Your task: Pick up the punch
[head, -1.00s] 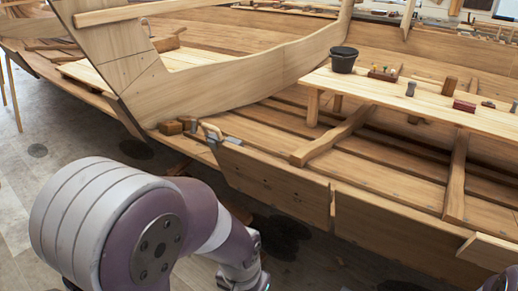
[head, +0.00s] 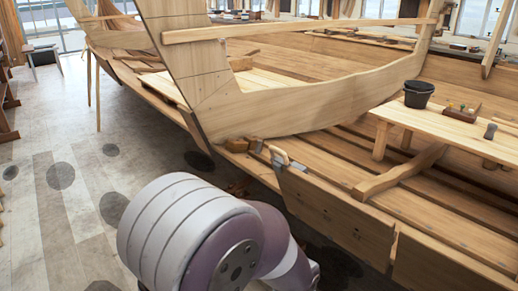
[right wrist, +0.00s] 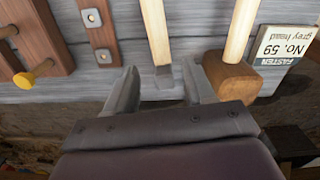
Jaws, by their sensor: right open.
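My right gripper (right wrist: 160,90) is open in the right wrist view, with one finger at each side of a tool. The tool has a pale wooden handle (right wrist: 155,28) and a flat grey metal end (right wrist: 164,82). The end lies between the fingers with a gap on both sides, and I see no grip on it. I cannot tell for sure whether any tool here is the punch. In the head view a small dark upright object (head: 490,131) stands on the bench, too small to identify. My left gripper is out of view.
A mallet with a brown head (right wrist: 232,75) lies close by the right finger. A labelled fastener box (right wrist: 283,45) is beside it. A brown strip with metal plates (right wrist: 98,28) and a yellow-ended peg (right wrist: 24,79) are left. In the head view, a black bucket (head: 418,96) stands on the bench (head: 445,127).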

